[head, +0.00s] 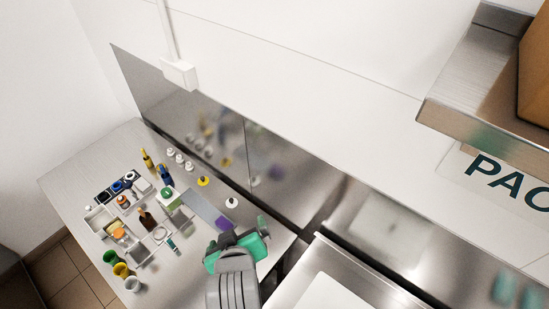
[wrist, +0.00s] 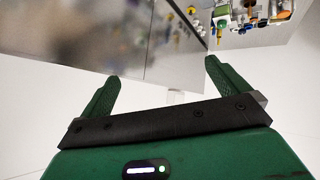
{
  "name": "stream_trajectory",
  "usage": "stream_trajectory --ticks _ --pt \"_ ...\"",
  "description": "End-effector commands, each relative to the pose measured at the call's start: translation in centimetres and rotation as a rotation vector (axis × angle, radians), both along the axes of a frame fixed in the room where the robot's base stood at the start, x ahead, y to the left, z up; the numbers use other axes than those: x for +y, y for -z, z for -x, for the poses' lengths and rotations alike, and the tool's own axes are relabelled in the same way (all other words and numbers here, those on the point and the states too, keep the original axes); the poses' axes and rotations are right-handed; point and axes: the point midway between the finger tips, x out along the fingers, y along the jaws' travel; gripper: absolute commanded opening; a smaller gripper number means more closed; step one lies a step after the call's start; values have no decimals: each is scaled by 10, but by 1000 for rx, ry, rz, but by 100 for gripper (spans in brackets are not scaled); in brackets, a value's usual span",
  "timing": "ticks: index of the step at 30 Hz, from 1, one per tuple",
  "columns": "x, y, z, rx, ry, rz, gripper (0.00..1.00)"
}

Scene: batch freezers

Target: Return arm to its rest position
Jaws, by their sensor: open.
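My gripper (head: 243,236) is at the right end of the steel worktop in the head view, with its green and dark body beside and partly over the surface. In the wrist view its two green fingers (wrist: 161,76) are spread apart with nothing between them. In the head view a purple item (head: 223,223) lies close to my gripper on the worktop. How high my gripper is above the surface is hard to tell. The rest position itself is not marked in any view.
A steel unit (head: 345,270) stands right of my gripper. A shelf (head: 470,85) with a cardboard box (head: 535,65) is upper right.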

Motion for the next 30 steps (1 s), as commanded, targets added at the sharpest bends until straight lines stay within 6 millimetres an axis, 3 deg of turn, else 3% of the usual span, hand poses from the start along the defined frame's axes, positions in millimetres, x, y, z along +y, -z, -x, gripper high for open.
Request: stream_trajectory --ticks 1,3,7,9,12,15,18,21,30 --pt "-7 -45 -13 -112 32 -41 100" --pt "-16 -108 -23 -271 74 -106 100" --pt "-37 -226 -20 -566 133 -233 100" --pt "-48 -287 -7 -726 151 -302 100" --pt "-63 -362 23 -936 161 -392 100" --pt "-73 -415 56 -1097 156 -462 100" --pt "-80 -446 80 -1199 147 -507 100" --pt "-82 -459 91 -1245 141 -526 100" --pt "-82 -460 92 -1248 141 -529 100"
